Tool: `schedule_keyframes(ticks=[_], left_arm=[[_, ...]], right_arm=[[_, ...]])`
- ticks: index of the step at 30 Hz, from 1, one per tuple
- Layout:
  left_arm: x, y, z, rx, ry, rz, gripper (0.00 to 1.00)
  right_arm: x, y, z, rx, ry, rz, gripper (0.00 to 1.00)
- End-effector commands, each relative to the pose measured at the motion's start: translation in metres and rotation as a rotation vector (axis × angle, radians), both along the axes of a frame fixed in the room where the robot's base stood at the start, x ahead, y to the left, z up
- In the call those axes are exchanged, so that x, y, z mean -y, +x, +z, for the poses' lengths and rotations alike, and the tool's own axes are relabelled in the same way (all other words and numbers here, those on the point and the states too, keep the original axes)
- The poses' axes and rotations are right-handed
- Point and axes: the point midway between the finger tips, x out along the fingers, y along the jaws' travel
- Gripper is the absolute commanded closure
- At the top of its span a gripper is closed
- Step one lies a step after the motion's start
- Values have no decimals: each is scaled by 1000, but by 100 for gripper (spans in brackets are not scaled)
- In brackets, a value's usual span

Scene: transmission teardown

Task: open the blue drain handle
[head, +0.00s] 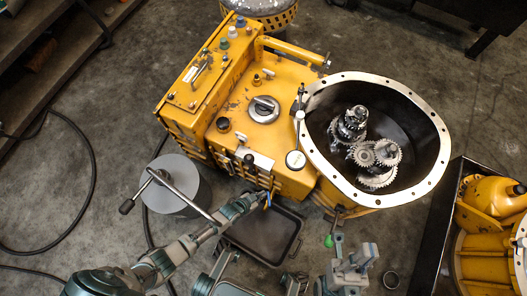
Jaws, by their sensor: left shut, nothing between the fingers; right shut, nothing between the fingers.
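The yellow transmission housing (287,75) stands in the middle of the head view, with its round metal flange (440,150) open on gears. The small blue drain handle (268,201) shows low on the housing's front side, above the drain pan. My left gripper (262,198) is shut at the handle, with nothing held. It partly hides the handle, and I cannot tell whether they touch. My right gripper (352,262) is shut and empty at the lower right, below the housing and away from the handle.
A dark drain pan (285,243) lies on the floor under the handle. A grey cylinder (172,184) stands left of my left arm. A dark crate with yellow parts (490,205) is at right. A black hose lies at left.

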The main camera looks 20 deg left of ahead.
Motion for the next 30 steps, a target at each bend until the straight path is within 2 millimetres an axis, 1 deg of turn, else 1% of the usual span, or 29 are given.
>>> schedule_keyframes(ticks=[5, 15, 30], left_arm=[[-4, 6, -1, 0, 4, 7, 100], [-2, 14, -1, 0, 1, 7, 100], [0, 18, -1, -1, 2, 6, 100]], right_arm=[[0, 0, -2, -5, -1, 0, 100], [0, 1, -4, -8, -2, 1, 100], [-1, 1, -1, 0, -2, 2, 100]])
